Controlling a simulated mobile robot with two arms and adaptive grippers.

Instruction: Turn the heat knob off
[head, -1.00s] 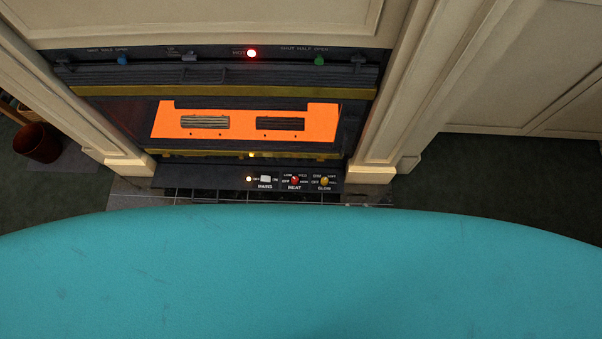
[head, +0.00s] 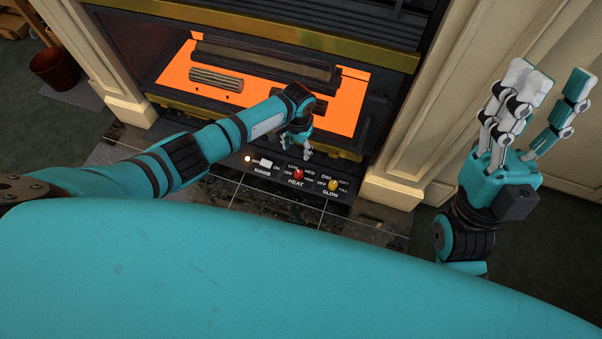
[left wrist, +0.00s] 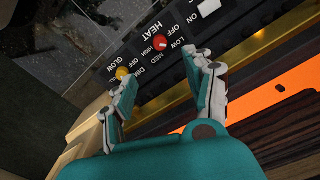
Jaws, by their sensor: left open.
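The red heat knob (head: 298,174) sits on the black control panel (head: 262,178) at the foot of the fireplace, between the mains switch and the glow knob. Which label it points to is too small to tell. It also shows in the left wrist view (left wrist: 160,41), ahead of the fingertips and apart from them. My left gripper (head: 300,150) is open and empty, just above and behind the knob in the head view. In the left wrist view its fingers (left wrist: 166,76) stand spread to either side below the knob. My right gripper (head: 549,80) is raised at the right, open and empty.
A white mains switch (head: 266,162) and a yellow glow knob (head: 333,185) flank the heat knob. The glowing orange fire (head: 340,112) and a brass bar (head: 300,38) lie behind the panel. A fireplace pillar (head: 395,180) stands right. A brown bucket (head: 55,69) stands far left.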

